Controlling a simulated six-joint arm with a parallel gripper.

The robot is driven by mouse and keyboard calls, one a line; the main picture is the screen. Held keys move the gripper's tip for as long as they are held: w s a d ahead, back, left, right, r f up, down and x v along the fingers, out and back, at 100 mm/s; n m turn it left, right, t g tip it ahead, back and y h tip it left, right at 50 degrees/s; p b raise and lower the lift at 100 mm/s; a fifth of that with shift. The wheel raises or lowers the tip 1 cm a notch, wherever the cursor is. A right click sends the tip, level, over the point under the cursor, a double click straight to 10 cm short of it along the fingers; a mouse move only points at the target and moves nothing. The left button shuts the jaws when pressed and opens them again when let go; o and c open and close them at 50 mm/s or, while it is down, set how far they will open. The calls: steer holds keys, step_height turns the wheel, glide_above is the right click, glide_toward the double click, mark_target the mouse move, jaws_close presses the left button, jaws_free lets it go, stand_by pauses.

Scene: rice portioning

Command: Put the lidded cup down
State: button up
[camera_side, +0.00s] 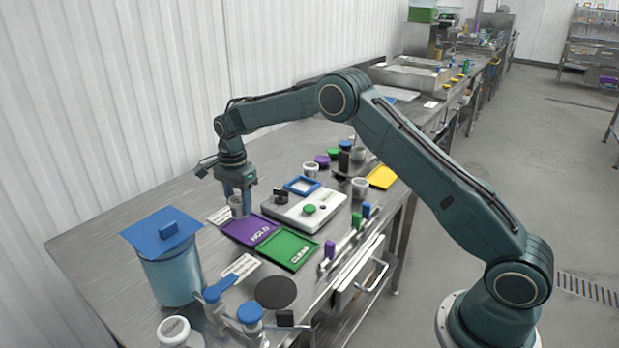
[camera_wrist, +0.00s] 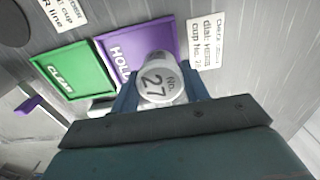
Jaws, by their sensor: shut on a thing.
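My gripper (camera_side: 238,196) is shut on the lidded cup, low over the back left part of the table. The lidded cup (camera_wrist: 160,84) shows in the wrist view between the blue fingers, with "No. 27" on its white lid. In the side view the grey cup (camera_side: 238,207) hangs upright between the fingertips, at the purple tray's left corner. The purple tray (camera_side: 232,224) reads "HOLD" and the green tray (camera_side: 290,250) beside it reads "CLEAR". Both look empty. I cannot tell whether the cup's base touches the tray.
A blue-lidded bin (camera_side: 172,270) stands at the front left. A white scale (camera_side: 318,217) with a green disc lies right of the trays. Paper labels (camera_side: 243,266) lie nearby. A black disc (camera_side: 275,292) and blue-topped items crowd the front.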

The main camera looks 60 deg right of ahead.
mark_target(238, 199)
steer(key=shift+f, duration=1.35)
steer(key=shift+f, duration=0.15)
steer(key=o, duration=1)
step_height(238, 199, up, 12)
steer(key=shift+r, duration=0.1)
steer(key=shift+r, duration=0.1)
